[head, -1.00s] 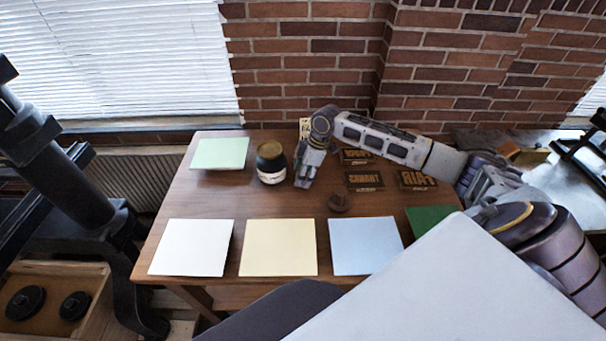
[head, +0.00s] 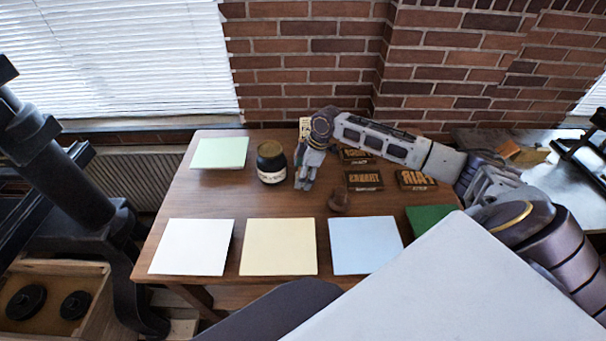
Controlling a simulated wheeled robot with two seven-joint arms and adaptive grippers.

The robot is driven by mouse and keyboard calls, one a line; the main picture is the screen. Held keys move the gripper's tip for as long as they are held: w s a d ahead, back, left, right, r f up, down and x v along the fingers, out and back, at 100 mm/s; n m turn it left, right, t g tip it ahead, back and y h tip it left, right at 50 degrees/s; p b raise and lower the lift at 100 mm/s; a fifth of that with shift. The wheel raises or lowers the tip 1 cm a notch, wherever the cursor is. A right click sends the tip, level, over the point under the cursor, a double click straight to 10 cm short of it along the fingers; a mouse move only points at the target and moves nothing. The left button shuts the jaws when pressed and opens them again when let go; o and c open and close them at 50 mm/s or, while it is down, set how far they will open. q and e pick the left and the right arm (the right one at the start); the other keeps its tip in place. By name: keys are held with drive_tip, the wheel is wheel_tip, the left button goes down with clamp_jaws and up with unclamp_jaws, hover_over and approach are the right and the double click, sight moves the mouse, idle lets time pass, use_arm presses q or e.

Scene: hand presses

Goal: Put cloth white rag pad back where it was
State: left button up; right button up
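No white cloth rag pad can be made out for certain in the head view. A white square sheet (head: 192,247) lies at the table's front left, but it looks like flat paper. A small brown lump (head: 339,202) sits near the middle of the table; what it is cannot be told. My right gripper (head: 304,186) points down over the table, just right of a dark jar (head: 271,163) with a pale label. Its fingers are small here, so whether they are open, or hold anything, is unclear. My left gripper is out of view.
A wooden table (head: 212,199) carries cream (head: 279,247), blue (head: 366,245), dark green (head: 430,218) and mint (head: 220,153) squares. Several dark lettered blocks (head: 364,180) lie at the right, below my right forearm. Black press machinery (head: 70,190) stands at the left. The table's left middle is clear.

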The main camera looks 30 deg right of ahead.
drive_tip(key=shift+r, duration=0.2)
drive_tip(key=shift+d+r, duration=0.2)
drive_tip(key=shift+r, duration=0.45)
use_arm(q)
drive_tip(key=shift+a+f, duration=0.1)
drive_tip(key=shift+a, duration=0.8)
use_arm(e)
drive_tip(key=v, duration=1)
drive_tip(key=shift+r, duration=0.25)
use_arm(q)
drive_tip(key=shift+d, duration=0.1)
use_arm(e)
drive_tip(key=shift+s, duration=0.15)
